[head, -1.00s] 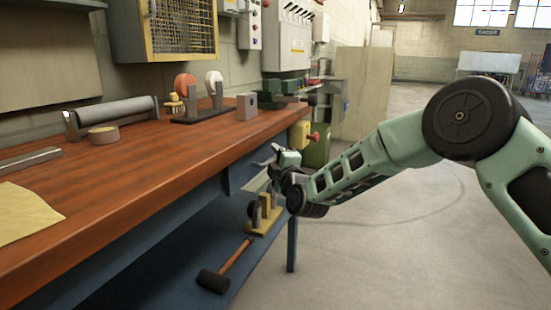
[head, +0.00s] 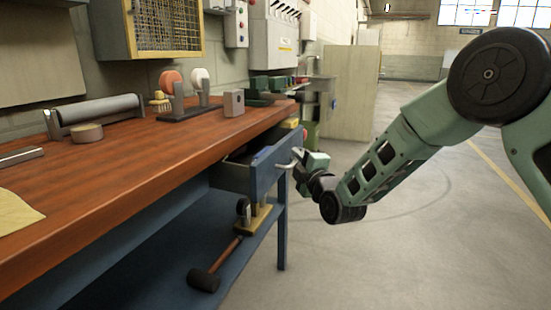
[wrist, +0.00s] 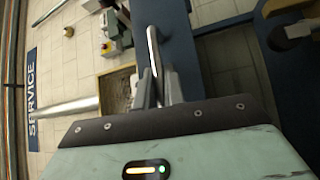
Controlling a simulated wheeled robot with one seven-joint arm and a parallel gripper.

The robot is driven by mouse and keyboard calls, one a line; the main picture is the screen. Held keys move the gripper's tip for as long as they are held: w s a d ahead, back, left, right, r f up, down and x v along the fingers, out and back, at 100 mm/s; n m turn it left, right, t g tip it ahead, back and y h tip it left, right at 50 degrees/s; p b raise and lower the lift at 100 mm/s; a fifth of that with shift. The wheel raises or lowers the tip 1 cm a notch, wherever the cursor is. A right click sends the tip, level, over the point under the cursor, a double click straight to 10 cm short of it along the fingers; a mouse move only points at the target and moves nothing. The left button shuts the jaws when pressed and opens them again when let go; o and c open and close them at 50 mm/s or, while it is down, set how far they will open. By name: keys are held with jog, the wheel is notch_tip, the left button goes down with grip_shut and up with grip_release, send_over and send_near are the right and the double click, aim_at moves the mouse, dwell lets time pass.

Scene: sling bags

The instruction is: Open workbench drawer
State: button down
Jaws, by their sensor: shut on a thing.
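The blue workbench drawer (head: 268,170) sticks out from under the right end of the wooden-topped workbench (head: 130,165). Its grey side and part of its dark interior show, so it stands at least partly open. A light metal handle (head: 284,165) is on its front. My gripper (head: 297,160) is at the handle, shut on it. In the wrist view, the handle (wrist: 153,48) runs up from between my fingers (wrist: 153,90), beside the blue drawer front (wrist: 180,45). The drawer's far inside is hidden.
A mallet (head: 205,278) and a yellow-based stand (head: 254,222) are on the lower shelf below. The bench leg (head: 282,240) stands under the drawer. Rollers, tape and a grey block (head: 234,103) sit on the benchtop. Floor on the right is clear.

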jog(key=s+d+b, duration=0.1)
jog(key=s+d, duration=0.2)
jog(key=d, duration=0.5)
jog(key=s+d+b, duration=0.2)
jog(key=d, duration=0.5)
jog(key=shift+s+d, duration=0.35)
jog(key=shift+s, duration=0.05)
jog(key=c, duration=1.5)
grip_release()
jog(key=shift+p+v, duration=6.4)
jog(key=shift+v, duration=2.35)
jog(key=shift+d, duration=0.1)
